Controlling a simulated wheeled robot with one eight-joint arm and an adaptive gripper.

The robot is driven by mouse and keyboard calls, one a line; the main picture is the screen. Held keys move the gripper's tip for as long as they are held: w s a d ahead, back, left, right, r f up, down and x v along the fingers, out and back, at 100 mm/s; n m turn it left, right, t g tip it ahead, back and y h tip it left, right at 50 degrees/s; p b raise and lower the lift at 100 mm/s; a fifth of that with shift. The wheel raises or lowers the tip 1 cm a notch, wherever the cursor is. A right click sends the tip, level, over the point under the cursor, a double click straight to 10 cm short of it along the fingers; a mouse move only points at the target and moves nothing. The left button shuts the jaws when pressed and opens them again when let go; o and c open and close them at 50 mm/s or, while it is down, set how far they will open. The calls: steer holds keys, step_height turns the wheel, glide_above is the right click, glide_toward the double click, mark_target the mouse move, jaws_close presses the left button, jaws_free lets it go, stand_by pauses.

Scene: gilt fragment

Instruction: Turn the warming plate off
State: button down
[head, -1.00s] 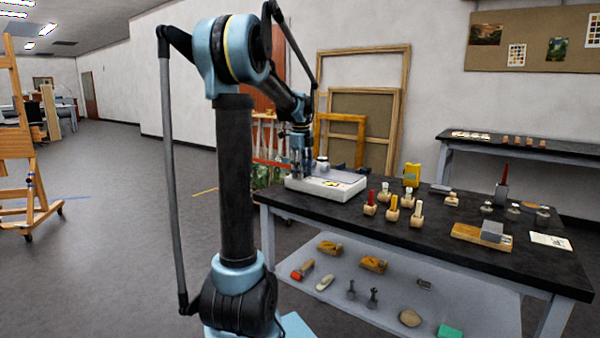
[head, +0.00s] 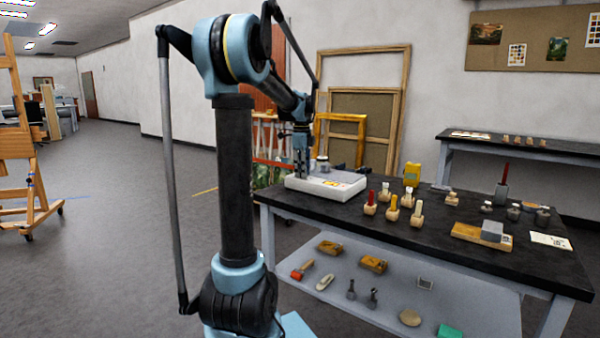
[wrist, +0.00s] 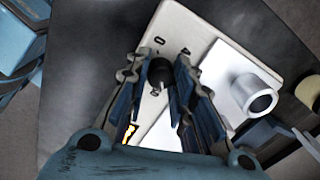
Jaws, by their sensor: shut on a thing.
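The warming plate (head: 328,187) is a white flat box at the left end of the dark workbench. In the wrist view its white housing (wrist: 178,28) carries a black round knob (wrist: 160,72). My gripper (head: 301,172) points down over the plate's left part. In the wrist view its two fingers (wrist: 163,80) stand on either side of the knob and are shut on it. A small metal pot (head: 322,164) stands on the plate, and it shows to the right of the fingers in the wrist view (wrist: 258,98). An orange label (wrist: 130,134) is partly hidden by the left finger.
The dark bench top (head: 440,225) holds several wooden-handled tools, a yellow device (head: 411,174) and a wooden block (head: 482,236) right of the plate. A lower shelf (head: 390,295) holds more tools. Frames (head: 365,100) lean on the wall behind.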

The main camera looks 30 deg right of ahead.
steer(key=n, duration=0.4)
steer(key=shift+n, duration=0.4)
steer(key=n, duration=0.4)
steer(key=shift+s+y, duration=0.1)
steer(key=shift+y, duration=0.2)
steer(key=n, duration=0.8)
steer(key=shift+d+n, duration=0.1)
steer(key=shift+n, duration=0.2)
steer(key=n, duration=0.4)
steer(key=shift+n+y, duration=0.3)
steer(key=n, duration=0.9)
steer(key=shift+g, duration=0.3)
steer(key=shift+n, duration=2)
steer(key=shift+d, duration=0.1)
